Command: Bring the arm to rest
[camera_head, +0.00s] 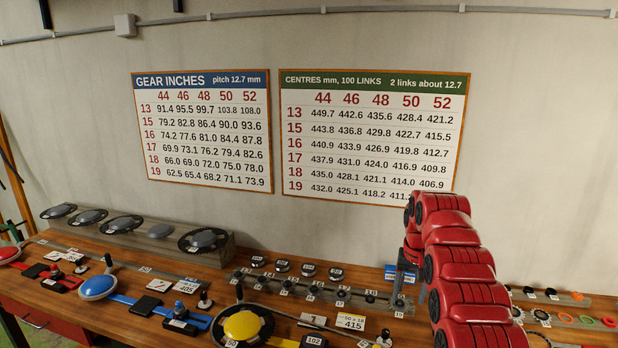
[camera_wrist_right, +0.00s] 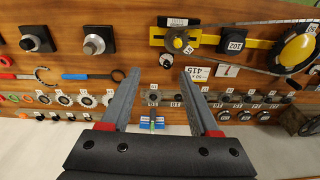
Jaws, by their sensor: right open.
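My red right arm (camera_head: 455,270) reaches in from the lower right of the head view and rises over the workbench. Its gripper (camera_head: 402,275) is partly hidden behind the arm and points down toward the bench. In the right wrist view the two grey fingers of the right gripper (camera_wrist_right: 162,75) stand well apart. Nothing is between them but the view of the bench below. My left arm and gripper are not in view.
The wooden workbench (camera_head: 150,318) carries a yellow disc (camera_head: 243,325), a blue disc (camera_head: 97,287), a tag reading 415 (camera_head: 351,321) and a row of small sprockets. Large chainrings (camera_head: 205,240) sit at the back left. Two number charts hang on the wall.

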